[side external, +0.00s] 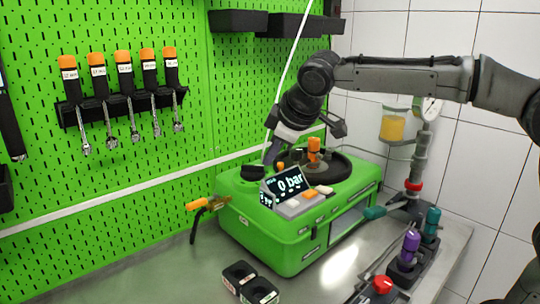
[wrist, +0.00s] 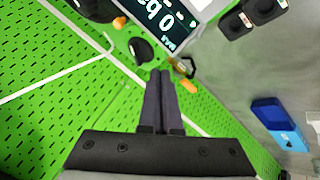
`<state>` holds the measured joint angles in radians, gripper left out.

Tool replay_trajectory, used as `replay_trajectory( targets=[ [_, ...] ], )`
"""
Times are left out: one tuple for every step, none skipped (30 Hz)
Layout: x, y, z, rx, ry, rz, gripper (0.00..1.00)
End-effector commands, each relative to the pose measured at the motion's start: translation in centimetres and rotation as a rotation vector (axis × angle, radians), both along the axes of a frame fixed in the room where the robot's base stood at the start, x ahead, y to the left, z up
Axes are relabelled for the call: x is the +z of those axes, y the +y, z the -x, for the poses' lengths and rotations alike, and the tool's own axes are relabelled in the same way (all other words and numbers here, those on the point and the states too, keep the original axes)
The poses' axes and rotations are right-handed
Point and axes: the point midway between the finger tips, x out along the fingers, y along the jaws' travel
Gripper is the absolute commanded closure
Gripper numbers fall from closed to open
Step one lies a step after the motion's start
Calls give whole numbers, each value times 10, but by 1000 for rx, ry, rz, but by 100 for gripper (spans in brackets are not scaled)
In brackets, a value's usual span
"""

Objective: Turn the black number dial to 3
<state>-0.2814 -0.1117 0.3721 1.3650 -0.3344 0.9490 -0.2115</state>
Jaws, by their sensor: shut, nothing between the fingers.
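The green pump unit (side external: 280,250) stands on the bench with a tilted display (side external: 288,184) reading 0 bar. The display also shows upside down in the wrist view (wrist: 165,22). A black rounded knob (side external: 252,172) sits at the unit's left top corner and looks like the number dial. In the wrist view a black knob (wrist: 140,50) lies just beyond and left of my fingertips; I see no readable numbers on it. My gripper (side external: 269,160) points down above this corner, fingers together and empty (wrist: 160,73). I cannot tell whether they touch the knob.
An orange-handled valve (side external: 197,204) juts from the unit's left side. An orange fitting (side external: 314,147) and black ring (side external: 338,168) stand on top. Two black blocks (side external: 240,274) lie in front. A red knob (side external: 382,284) and pipework are at the right. The green pegboard wall (side external: 110,190) is close behind.

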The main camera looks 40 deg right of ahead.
Motion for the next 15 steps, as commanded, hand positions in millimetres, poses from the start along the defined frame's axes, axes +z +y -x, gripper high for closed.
replay_trajectory(
  targets=[
    [-8,-2,-5,-2,4,0,100],
    [-12,-2,-8,-3,4,1,100],
    [-19,-3,-13,-3,4,1,100],
    [-24,-4,-16,-3,6,1,100],
    [-29,-5,-19,-3,5,1,100],
    [-35,-6,-24,-4,5,1,100],
    [-39,-6,-28,-4,5,1,100],
    [-44,-7,-32,-4,5,1,100],
    [-51,-8,-36,-4,5,1,100],
    [-55,-8,-40,-3,4,0,100],
    [-59,-9,-43,-3,4,0,100],
    [-65,-10,-48,-3,3,1,100],
    [-69,-10,-51,-3,4,0,100],
    [-68,-15,-54,-7,1,-1,100],
    [-67,-20,-59,-7,1,-2,100]
  ],
)
